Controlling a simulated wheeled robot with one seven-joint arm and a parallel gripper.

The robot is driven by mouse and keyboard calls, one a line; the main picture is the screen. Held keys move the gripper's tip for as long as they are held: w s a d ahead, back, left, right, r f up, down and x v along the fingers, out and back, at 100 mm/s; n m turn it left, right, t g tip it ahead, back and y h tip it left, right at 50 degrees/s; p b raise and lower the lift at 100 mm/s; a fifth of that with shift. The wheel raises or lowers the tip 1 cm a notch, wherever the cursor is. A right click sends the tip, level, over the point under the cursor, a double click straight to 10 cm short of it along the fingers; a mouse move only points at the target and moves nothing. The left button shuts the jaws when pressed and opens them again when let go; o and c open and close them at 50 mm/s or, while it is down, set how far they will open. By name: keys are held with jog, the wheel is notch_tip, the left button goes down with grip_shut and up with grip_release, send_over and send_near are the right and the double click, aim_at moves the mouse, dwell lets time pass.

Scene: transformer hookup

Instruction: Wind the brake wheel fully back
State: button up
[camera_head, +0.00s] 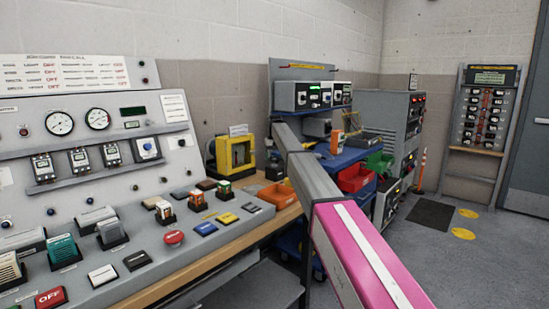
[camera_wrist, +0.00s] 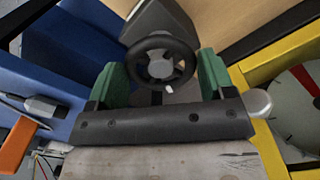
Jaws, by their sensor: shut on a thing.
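The brake wheel is a small black spoked handwheel (camera_wrist: 160,68) in front of a dark grey housing (camera_wrist: 166,22), at the top middle of the wrist view. My gripper (camera_wrist: 163,80) has its green fingers on the left and right sides of the wheel and is shut on it. The contact at the rim is partly hidden by the fingers and the dark gripper bar. A small pale mark shows at the lower rim. In the head view my pink and grey arm reaches toward the bench's far end; the wheel and fingers cannot be made out there.
A yellow frame (camera_head: 221,153) stands on the wooden bench, close beside my gripper; its dial with a red needle (camera_wrist: 302,105) shows in the wrist view. A sloped control console (camera_head: 120,205) fills the left. A blue cart (camera_head: 343,158) with bins stands beyond. Floor at right is open.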

aim_at(275, 158)
dwell(0.3)
jog(key=o, duration=0.9)
notch_tip(275, 158, up, 11)
jog(key=shift+f, duration=0.1)
